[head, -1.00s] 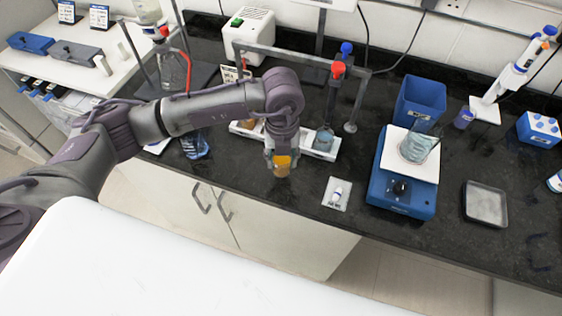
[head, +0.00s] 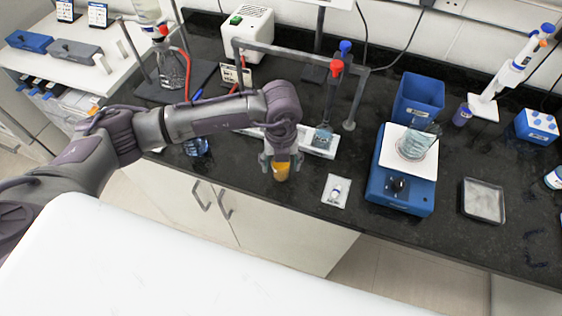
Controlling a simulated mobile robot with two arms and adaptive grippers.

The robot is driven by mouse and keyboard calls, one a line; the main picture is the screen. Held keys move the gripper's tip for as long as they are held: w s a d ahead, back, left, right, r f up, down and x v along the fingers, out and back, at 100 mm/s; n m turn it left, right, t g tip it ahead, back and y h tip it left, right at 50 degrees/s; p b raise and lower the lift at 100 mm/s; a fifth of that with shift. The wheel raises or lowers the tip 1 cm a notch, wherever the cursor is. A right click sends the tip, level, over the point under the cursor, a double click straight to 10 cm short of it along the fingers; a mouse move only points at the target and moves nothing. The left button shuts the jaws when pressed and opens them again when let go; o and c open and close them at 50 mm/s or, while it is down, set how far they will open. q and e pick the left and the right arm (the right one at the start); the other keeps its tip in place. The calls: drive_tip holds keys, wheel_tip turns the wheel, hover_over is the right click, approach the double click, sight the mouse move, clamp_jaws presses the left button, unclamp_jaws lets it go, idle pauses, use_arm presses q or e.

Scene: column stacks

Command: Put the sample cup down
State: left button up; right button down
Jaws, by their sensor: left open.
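The sample cup (head: 281,173), small and amber-orange, stands upright on the black counter near its front edge. My left gripper (head: 281,165) points down over it from above. Its two fingers are open, one on each side of the cup, and hide part of it. I cannot tell whether a finger still touches the cup. My right gripper is not in view.
A white tray (head: 322,145) with a small beaker lies just behind the gripper, under a grey frame with red and blue knobs. A small white mat (head: 336,191) with a vial is to the right, then a blue scale (head: 399,192) with a glass beaker.

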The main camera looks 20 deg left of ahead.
use_arm(q)
drive_tip(key=shift+r, duration=0.3)
wheel_tip(320, 180, up, 12)
drive_tip(key=b, duration=0.3)
drive_tip(key=shift+b, duration=0.3)
drive_tip(key=shift+f, duration=0.15)
